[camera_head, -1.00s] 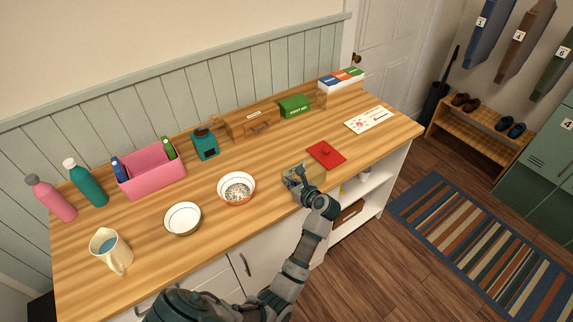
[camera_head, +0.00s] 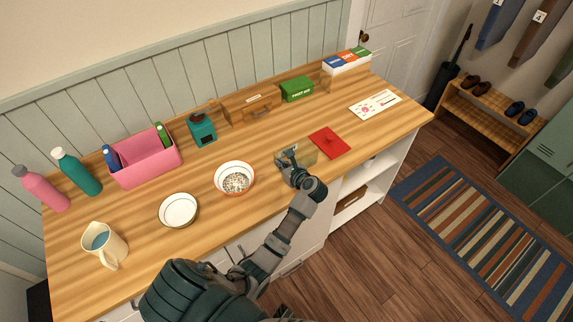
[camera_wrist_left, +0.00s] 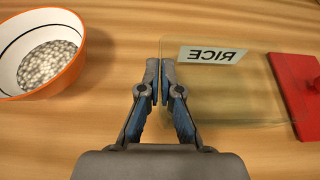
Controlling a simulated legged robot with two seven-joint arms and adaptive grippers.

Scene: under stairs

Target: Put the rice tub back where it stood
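The rice tub is a clear, see-through box on the wooden counter, seen in the head view (camera_head: 309,156) and the left wrist view (camera_wrist_left: 235,95). Its RICE label reads mirrored in the wrist view, and I see no contents inside. My left gripper (camera_head: 291,156) is at the tub's left side. In the wrist view its fingertips (camera_wrist_left: 160,66) are nearly together, pinching the tub's left wall. The red lid (camera_head: 330,142) lies flat on the counter just right of the tub. I cannot tell whether the tub touches the counter. My right gripper is not seen.
An orange-rimmed bowl (camera_head: 235,178) of pale grains stands left of the tub, then a white bowl (camera_head: 178,209) and a jug (camera_head: 104,246). Along the back stand bottles, a pink bin (camera_head: 146,160), a teal canister (camera_head: 202,127), a wooden box and a green first-aid box (camera_head: 297,89).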

